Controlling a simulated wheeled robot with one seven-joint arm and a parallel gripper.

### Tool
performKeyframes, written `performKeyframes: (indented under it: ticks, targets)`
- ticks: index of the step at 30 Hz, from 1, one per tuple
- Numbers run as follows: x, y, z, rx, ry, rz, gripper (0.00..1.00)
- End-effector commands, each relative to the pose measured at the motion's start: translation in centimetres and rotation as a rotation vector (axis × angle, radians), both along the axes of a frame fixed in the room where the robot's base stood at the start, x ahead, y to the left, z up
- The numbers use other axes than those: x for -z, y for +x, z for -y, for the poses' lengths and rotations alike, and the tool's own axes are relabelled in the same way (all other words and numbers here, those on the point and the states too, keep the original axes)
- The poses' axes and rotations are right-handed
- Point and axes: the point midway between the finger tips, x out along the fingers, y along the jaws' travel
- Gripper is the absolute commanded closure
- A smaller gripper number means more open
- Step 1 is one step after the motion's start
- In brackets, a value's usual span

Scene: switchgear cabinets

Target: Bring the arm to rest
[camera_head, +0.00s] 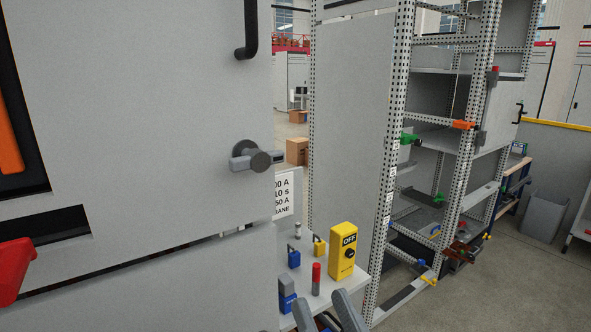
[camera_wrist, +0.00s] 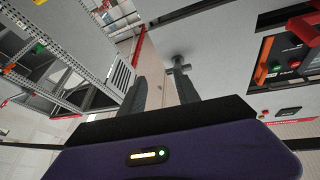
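My gripper (camera_head: 322,304) shows at the bottom edge of the head view, as two grey fingertips with a gap between them. In the wrist view my gripper (camera_wrist: 162,85) has its two dark fingers apart, with pale cabinet surface visible between them and nothing held. In the head view the fingertips are in front of a small white shelf (camera_head: 352,284); whether they touch it cannot be told. The rest of my arm is out of the head view.
The shelf bears a yellow OFF box (camera_head: 342,251), a red-topped cylinder (camera_head: 316,279) and blue and yellow padlocks. A grey cabinet with a rotary handle (camera_head: 257,159) fills the left. An open perforated frame (camera_head: 391,170) stands right; the floor (camera_head: 480,295) beyond is partly clear.

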Motion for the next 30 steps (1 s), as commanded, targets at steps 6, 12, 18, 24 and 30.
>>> performKeyframes:
  ticks: [6, 12, 18, 24, 30]
  targets:
    - [7.1, -4.1, 4.3, 0.08, -0.145, -0.035, 0.62]
    - [12.4, -8.8, 8.1, 0.152, -0.241, -0.104, 0.62]
    - [17.0, -14.3, 11.6, 0.221, -0.298, -0.225, 0.62]
    - [21.5, -20.4, 14.4, 0.283, -0.309, -0.415, 0.62]
    - [24.5, -25.2, 15.8, 0.33, -0.317, -0.577, 0.62]
